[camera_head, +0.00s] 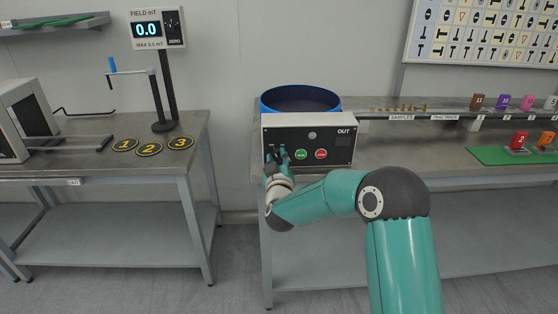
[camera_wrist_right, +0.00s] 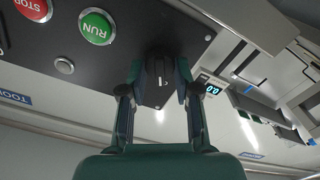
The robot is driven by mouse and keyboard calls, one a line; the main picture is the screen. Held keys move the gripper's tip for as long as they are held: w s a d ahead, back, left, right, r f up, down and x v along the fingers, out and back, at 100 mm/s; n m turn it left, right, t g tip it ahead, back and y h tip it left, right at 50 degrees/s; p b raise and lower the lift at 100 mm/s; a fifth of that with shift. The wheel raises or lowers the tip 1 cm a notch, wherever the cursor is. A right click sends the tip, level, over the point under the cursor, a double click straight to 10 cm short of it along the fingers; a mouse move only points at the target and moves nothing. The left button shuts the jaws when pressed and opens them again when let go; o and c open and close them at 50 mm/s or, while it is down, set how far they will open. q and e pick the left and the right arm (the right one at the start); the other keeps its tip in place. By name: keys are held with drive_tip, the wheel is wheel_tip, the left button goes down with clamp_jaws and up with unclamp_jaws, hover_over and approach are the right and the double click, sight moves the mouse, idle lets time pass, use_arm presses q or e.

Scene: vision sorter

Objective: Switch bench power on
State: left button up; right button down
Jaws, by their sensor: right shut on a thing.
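The control panel (camera_head: 335,142) is a black plate on a grey box in front of a blue round bowl. It has a green RUN button (camera_head: 301,154) and a red button (camera_head: 320,154), which reads STOP in the right wrist view (camera_wrist_right: 33,6). My right gripper (camera_head: 277,155) is at the panel's left end, hiding what it holds there. In the wrist view, my right gripper (camera_wrist_right: 158,80) has its fingers on both sides of a black rotary knob (camera_wrist_right: 158,70) with a pale mark, shut on it. My left gripper is not in view.
The blue bowl (camera_head: 300,90) stands behind the panel. A left bench holds a FIELD meter (camera_head: 157,29) reading 0.0 and yellow-ringed discs numbered 1, 2, 3 (camera_head: 149,149). Right of the panel are a labelled shelf, coloured numbered blocks (camera_head: 503,100) and a green mat (camera_head: 490,156). A gap separates the benches.

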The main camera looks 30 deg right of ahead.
drive_tip(key=m+b, duration=0.3)
drive_tip(key=b, duration=0.1)
drive_tip(key=m+b, duration=0.3)
drive_tip(key=b, duration=0.1)
drive_tip(key=shift+d+f+m, duration=0.15)
drive_tip(key=shift+f+m, duration=0.05)
drive_tip(key=shift+m, duration=0.2)
drive_tip(key=m+b, duration=0.3)
drive_tip(key=shift+s, duration=0.1)
drive_tip(key=shift+d+r+m+b, duration=0.15)
drive_tip(key=shift+m+b, duration=0.35)
drive_tip(key=shift+m, duration=0.4)
drive_tip(key=c, duration=0.9)
unclamp_jaws()
drive_tip(key=shift+o, duration=0.2)
